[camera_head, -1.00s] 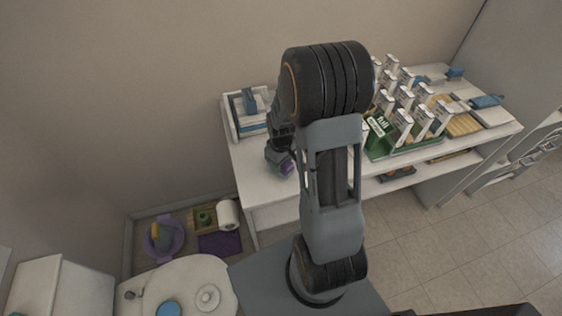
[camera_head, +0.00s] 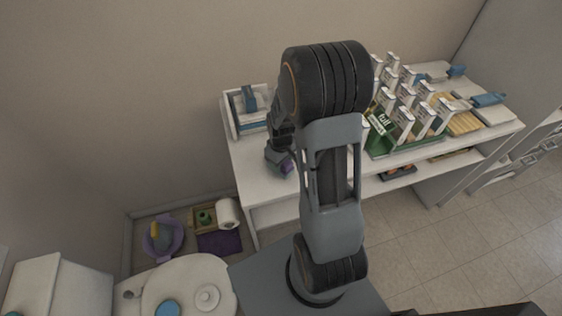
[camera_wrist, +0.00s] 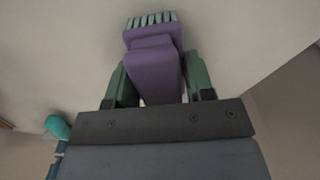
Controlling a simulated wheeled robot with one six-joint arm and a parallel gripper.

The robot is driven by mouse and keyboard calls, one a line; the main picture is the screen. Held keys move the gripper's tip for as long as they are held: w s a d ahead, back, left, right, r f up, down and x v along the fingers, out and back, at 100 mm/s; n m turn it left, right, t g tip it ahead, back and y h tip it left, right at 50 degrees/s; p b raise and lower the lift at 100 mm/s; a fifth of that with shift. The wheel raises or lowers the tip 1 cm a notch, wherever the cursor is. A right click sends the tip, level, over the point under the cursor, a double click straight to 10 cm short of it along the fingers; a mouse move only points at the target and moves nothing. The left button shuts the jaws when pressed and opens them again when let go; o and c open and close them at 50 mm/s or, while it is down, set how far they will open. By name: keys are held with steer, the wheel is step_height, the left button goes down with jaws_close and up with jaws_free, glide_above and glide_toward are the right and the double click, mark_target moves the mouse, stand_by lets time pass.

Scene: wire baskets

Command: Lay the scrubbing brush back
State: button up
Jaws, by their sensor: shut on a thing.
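The scrubbing brush (camera_wrist: 154,62) has a purple body and pale teal bristles at its far end in the wrist view. My gripper (camera_wrist: 160,84) is shut on it, with a green finger on each side of the purple body. In the head view a bit of the purple brush (camera_head: 287,166) shows at my gripper (camera_head: 278,157), over the left front part of the white table (camera_head: 262,180). My arm hides part of the table. Whether the brush touches the table I cannot tell.
A white tray (camera_head: 232,127) with a blue-handled thing stands at the table's back left. A green crate (camera_head: 378,150) of upright white packets stands right of my arm. A purple basin (camera_head: 177,236), a wooden box and a paper roll (camera_head: 227,213) are on the floor at left.

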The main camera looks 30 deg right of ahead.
steer(key=o, duration=0.9)
steer(key=shift+r, duration=0.15)
steer(key=shift+r+p, duration=3.05)
steer(key=shift+r, duration=0.85)
step_height(320, 180, up, 14)
steer(key=b, duration=0.1)
steer(key=shift+b, duration=0.4)
steer(key=shift+f, duration=0.15)
